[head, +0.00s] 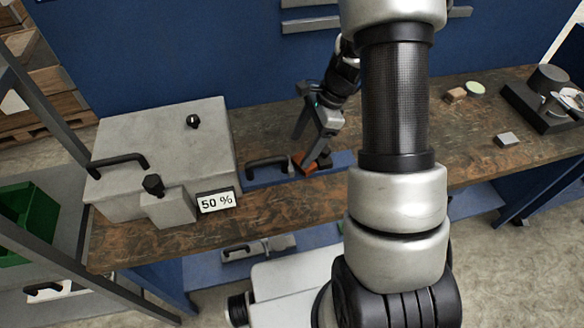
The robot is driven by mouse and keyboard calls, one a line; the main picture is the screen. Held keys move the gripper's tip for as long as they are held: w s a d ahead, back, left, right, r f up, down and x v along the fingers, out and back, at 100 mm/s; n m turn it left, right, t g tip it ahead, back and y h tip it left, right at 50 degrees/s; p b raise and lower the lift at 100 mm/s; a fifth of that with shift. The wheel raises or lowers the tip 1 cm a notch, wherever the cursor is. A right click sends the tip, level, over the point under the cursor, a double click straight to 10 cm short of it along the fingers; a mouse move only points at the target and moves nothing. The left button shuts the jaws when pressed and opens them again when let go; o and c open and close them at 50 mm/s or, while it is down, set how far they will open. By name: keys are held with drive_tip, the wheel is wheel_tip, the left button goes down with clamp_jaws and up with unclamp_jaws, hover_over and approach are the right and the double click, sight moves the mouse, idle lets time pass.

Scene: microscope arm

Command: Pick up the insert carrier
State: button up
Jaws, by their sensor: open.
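A flat blue piece with a black bar handle (267,162), which looks like the insert carrier, lies on the brown worktop right of the grey box. Its blue surface (262,181) shows below the handle and again to the right, beyond my gripper. My gripper (311,156) points down over its middle, just right of the handle. The jaws are open. A small orange-red part (306,164) shows at the fingertips. I cannot tell whether the fingers touch it. My gripper hides the middle of the blue piece.
A large grey box (160,140) with a handle, knobs and a "50 %" sign (215,201) stands on the left of the worktop (290,207). A small grey block (507,139), a brown block (456,95), a green disc (474,88) and a dark device (545,98) sit at the right.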

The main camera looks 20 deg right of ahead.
sight(294, 163)
drive_tip(key=x, duration=0.7)
drive_tip(key=shift+d+f, duration=0.1)
drive_tip(key=shift+f, duration=0.3)
drive_tip(key=c, duration=1.4)
drive_tip(key=shift+r, duration=0.1)
drive_tip(key=shift+c, duration=1.3)
